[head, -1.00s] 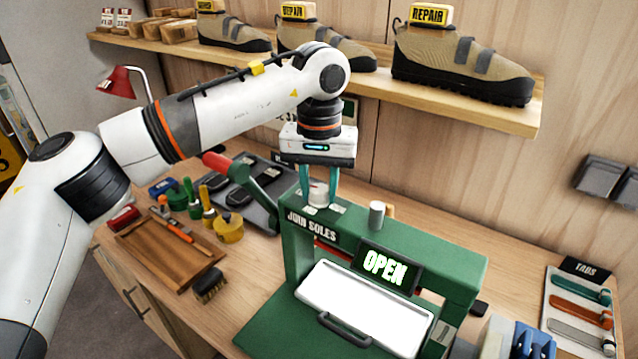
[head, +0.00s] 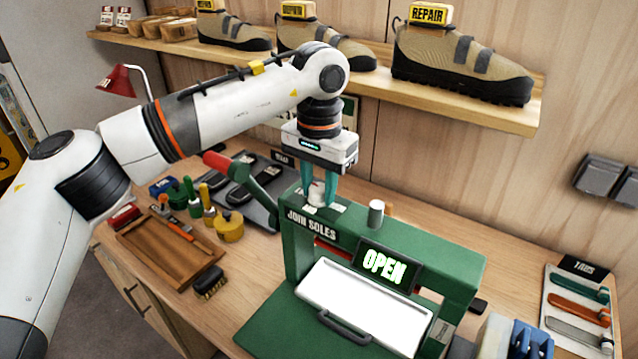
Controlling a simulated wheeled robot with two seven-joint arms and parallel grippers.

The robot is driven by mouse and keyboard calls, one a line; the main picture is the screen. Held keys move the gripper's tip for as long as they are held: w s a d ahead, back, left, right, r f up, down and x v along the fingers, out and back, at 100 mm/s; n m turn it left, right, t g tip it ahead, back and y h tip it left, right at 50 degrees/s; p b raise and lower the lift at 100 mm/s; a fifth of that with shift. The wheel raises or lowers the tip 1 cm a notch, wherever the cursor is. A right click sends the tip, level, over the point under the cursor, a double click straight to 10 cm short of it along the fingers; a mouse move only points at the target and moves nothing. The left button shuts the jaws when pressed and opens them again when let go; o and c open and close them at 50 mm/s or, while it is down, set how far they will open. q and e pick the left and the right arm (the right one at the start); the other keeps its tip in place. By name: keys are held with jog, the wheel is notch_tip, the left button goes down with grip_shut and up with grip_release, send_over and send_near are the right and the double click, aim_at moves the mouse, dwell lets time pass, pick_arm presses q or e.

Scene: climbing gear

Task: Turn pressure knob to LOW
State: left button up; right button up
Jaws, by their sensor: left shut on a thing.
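The green press (head: 455,277) stands on the workbench, with a "JOIN SOLES" label and a lit display (head: 385,266) reading "OPEN". A small white pressure knob (head: 317,193) sits on top of the press at its left end, with pale label patches beside it. My left gripper (head: 318,190) points straight down with its teal fingers shut on the knob. The fingers partly cover the knob, and its setting is too small to read. My right gripper is not in view.
A grey cylinder (head: 376,213) stands on the press top right of the knob. A red-handled lever (head: 240,172) rises at the press's left. A wooden tray (head: 165,255) and bottles lie left. A shelf with shoes (head: 465,68) runs behind.

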aim_at(319, 187)
pick_arm(q)
jog(key=o, duration=1)
jog(key=shift+c, duration=0.2)
notch_tip(319, 187, up, 12)
jog(key=b, duration=0.1)
jog(key=shift+b, duration=0.35)
